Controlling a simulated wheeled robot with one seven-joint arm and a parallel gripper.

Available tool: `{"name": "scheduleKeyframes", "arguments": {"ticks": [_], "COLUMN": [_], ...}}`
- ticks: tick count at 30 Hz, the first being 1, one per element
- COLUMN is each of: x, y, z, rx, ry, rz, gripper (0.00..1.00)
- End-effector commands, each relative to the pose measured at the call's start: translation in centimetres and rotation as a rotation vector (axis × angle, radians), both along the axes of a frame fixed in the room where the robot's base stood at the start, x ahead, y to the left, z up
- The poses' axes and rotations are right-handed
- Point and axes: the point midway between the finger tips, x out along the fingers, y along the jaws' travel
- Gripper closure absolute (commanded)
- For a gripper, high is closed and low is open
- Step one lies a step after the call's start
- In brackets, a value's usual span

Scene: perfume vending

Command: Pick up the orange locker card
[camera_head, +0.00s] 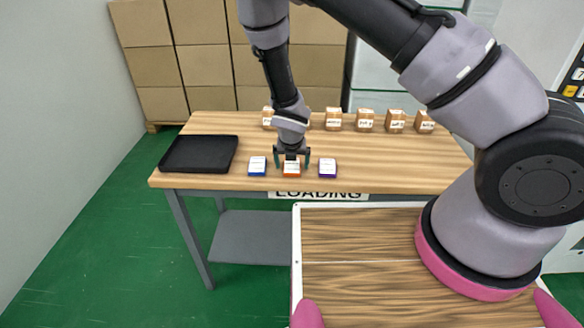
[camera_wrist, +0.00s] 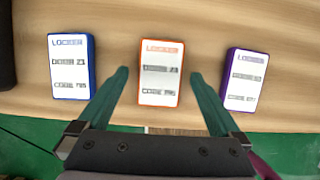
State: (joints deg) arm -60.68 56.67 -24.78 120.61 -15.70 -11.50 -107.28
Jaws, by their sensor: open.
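The orange locker card (camera_head: 291,172) lies flat on the wooden table near its front edge, between two other cards. In the wrist view the orange-rimmed card (camera_wrist: 160,73) has a white face with printed text. My gripper (camera_head: 292,158) is above it, pointing down. In the wrist view my gripper (camera_wrist: 160,80) is open, with one green finger on each side of the card. The fingers show no contact with the card. How high the fingertips are above the table, I cannot tell.
A blue card (camera_head: 257,166) lies to the left and a purple card (camera_head: 327,168) to the right, both close by. A black tray (camera_head: 200,154) sits at the table's left end. Several small brown boxes (camera_head: 365,120) stand in a row along the back of the table (camera_head: 400,165).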

Motion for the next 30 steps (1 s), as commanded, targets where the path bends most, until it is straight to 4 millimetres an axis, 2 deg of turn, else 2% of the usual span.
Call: {"name": "scheduleKeyframes", "arguments": {"ticks": [5,6,8,12,23,26,30], "x": [0.0,0.0,0.0,0.0,0.0,0.0,0.0], "y": [0.0,0.0,0.0,0.0,0.1,0.1,0.1], "z": [0.0,0.0,0.0,0.0,0.5,1.6,4.0], "rx": [0.0,0.0,0.0,0.0,0.001,0.002,0.004], "ry": [0.0,0.0,0.0,0.0,0.0,-0.001,-0.001], "rz": [0.0,0.0,0.0,0.0,0.0,0.0,0.001], "gripper": [0.0,0.08,0.31,0.84,0.86,0.86,0.86]}}
